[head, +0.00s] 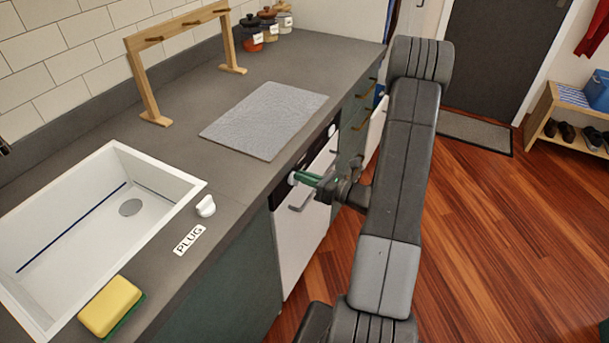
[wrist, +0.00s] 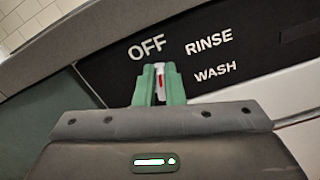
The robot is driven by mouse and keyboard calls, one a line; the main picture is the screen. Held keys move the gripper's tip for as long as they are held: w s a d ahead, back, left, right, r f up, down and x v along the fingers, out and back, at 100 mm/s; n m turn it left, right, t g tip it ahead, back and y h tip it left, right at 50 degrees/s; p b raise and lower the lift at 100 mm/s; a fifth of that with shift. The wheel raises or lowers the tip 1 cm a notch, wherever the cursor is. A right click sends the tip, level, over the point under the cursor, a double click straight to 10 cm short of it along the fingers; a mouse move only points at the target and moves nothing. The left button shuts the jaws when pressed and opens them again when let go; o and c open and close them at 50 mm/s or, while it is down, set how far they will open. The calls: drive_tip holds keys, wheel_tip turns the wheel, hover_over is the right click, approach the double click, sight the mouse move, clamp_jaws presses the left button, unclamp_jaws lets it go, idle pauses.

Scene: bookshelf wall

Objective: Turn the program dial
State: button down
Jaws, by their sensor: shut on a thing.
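The program dial is a small white knob with a red mark, seen in the wrist view (wrist: 161,80) between the green fingers of my gripper (wrist: 160,88). The fingers are closed on it from both sides, and they hide most of it. The labels OFF, RINSE and WASH (wrist: 215,73) stand on the black panel around it. The red mark is nearest to OFF. In the head view my gripper (head: 308,179) reaches the front panel of the white dishwasher (head: 301,235) under the counter.
A grey handle (head: 300,203) sticks out just below my gripper. The counter (head: 235,178) overhangs above, with a sink (head: 70,225), a PLUG label (head: 188,240) and a grey mat (head: 264,120). Wooden floor (head: 490,240) is clear at right.

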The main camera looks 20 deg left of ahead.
drive_tip(key=shift+w+f+m+p, duration=0.15)
drive_tip(key=shift+m+p, duration=0.35)
drive_tip(key=shift+m, duration=0.85)
drive_tip(key=shift+w+f+m+p, duration=0.15)
drive_tip(key=shift+m+p, duration=0.4)
drive_tip(key=shift+m, duration=0.85)
drive_tip(key=shift+w+f+m+p, duration=0.15)
drive_tip(key=shift+m+p, duration=0.35)
drive_tip(key=shift+m, duration=0.85)
drive_tip(key=c, duration=1.5)
unclamp_jaws()
drive_tip(key=shift+w+d, duration=0.1)
drive_tip(key=shift+d, duration=0.1)
drive_tip(key=d, duration=0.4)
drive_tip(key=d+b, duration=0.1)
drive_tip(key=d, duration=0.4)
drive_tip(key=s+d, duration=0.1)
drive_tip(key=d, duration=0.3)
drive_tip(key=shift+d+b, duration=0.25)
drive_tip(key=shift+b, duration=0.1)
